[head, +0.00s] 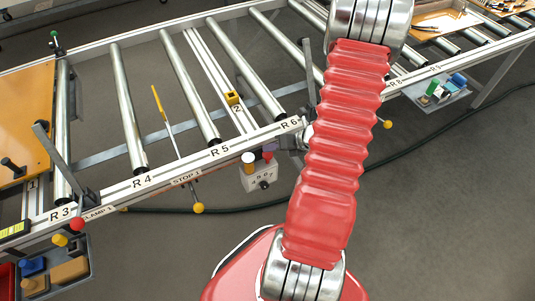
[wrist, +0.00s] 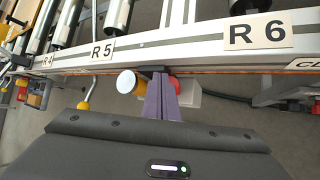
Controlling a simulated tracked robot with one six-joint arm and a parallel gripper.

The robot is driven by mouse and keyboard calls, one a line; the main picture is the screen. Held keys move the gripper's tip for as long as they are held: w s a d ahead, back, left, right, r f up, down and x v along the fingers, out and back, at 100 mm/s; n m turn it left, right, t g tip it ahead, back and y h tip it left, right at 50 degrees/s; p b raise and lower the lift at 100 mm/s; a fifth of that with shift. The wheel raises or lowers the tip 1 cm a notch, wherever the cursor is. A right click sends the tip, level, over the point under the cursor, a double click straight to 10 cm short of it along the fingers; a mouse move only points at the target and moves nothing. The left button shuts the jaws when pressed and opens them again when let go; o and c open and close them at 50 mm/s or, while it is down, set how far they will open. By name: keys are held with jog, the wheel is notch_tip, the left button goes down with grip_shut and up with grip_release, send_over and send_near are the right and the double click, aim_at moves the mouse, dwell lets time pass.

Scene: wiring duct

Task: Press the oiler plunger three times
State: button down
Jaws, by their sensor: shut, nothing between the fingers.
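A pale box (head: 262,178) hangs below the rail between R 5 and R 6. My gripper (wrist: 160,84) has purple fingers, shut and empty, pointing toward the rail. Its tips appear close to the red knob; contact cannot be told. In the head view my arm hides most of the gripper.
The roller conveyor's front rail (head: 215,153) runs just beyond the box. A stop rod with a yellow ball (head: 198,208) and a clamp lever with a red ball (head: 77,224) stick out to the left. A dark hose (head: 225,208) lies on the open floor below.

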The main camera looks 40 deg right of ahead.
aim_at(271, 155)
jog(key=shift+f, duration=1.35)
dwell(1.9)
jog(key=shift+r, duration=1.4)
jog(key=shift+r, duration=0.15)
jog(key=shift+r, duration=2.4)
jog(key=shift+n, duration=0.3)
